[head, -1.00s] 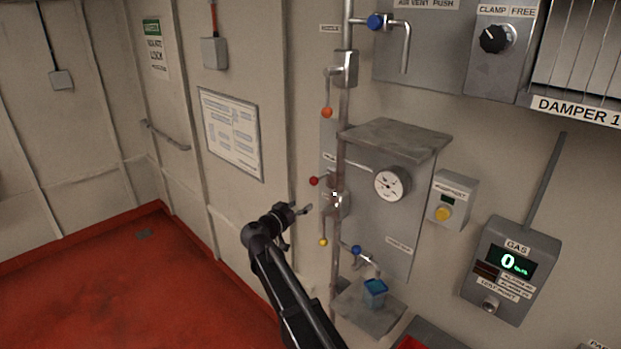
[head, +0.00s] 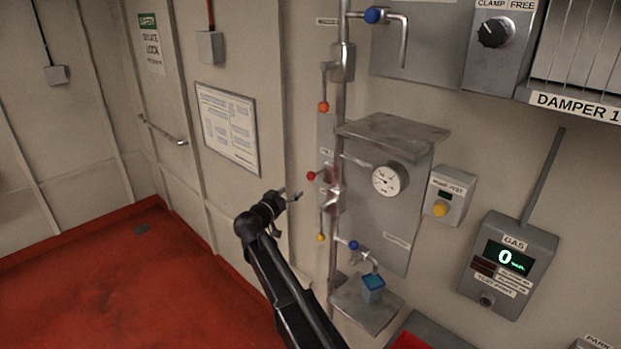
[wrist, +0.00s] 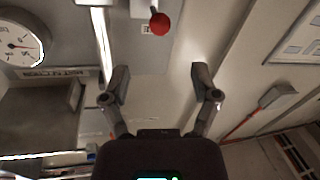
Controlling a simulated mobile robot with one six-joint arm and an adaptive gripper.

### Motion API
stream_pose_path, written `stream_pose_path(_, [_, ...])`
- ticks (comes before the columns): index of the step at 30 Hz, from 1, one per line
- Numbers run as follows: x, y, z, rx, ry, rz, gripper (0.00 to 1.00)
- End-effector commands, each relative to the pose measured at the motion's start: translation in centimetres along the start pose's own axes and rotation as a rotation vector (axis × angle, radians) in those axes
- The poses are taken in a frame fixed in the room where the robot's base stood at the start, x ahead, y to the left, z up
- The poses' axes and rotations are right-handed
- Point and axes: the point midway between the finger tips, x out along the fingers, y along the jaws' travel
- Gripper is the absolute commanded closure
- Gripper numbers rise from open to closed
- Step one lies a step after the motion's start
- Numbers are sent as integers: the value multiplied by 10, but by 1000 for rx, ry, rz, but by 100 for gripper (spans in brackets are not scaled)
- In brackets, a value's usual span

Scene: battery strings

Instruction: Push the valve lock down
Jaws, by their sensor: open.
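A vertical pipe (head: 337,120) on the wall carries several small levers with ball ends: an orange ball (head: 323,107), a red ball (head: 311,176) and a yellow ball (head: 320,237). I cannot tell from the labels which part is the valve lock. My gripper (head: 290,195) is open and empty, left of the pipe and a little below the red ball's level. In the wrist view, my gripper (wrist: 160,75) has its fingers spread, with the red ball (wrist: 160,23) beyond the fingertips near the top edge, apart from them.
A round gauge (head: 389,179) sits under a metal shelf (head: 394,131) right of the pipe. Lower down are a blue-knobbed tap (head: 354,245) and a blue cup (head: 373,285) on a small ledge. A framed notice (head: 227,135) hangs left.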

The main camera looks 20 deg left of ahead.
Motion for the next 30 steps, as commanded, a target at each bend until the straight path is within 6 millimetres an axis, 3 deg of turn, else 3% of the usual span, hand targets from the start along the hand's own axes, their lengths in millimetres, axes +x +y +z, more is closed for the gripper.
stream_pose_path(18, [92, -2, 0, 0, 0, 1, 22])
stream_pose_path(24, [109, -1, 0, 0, 0, 0, 22])
stream_pose_path(30, [114, -1, 0, 0, 0, -1, 22])
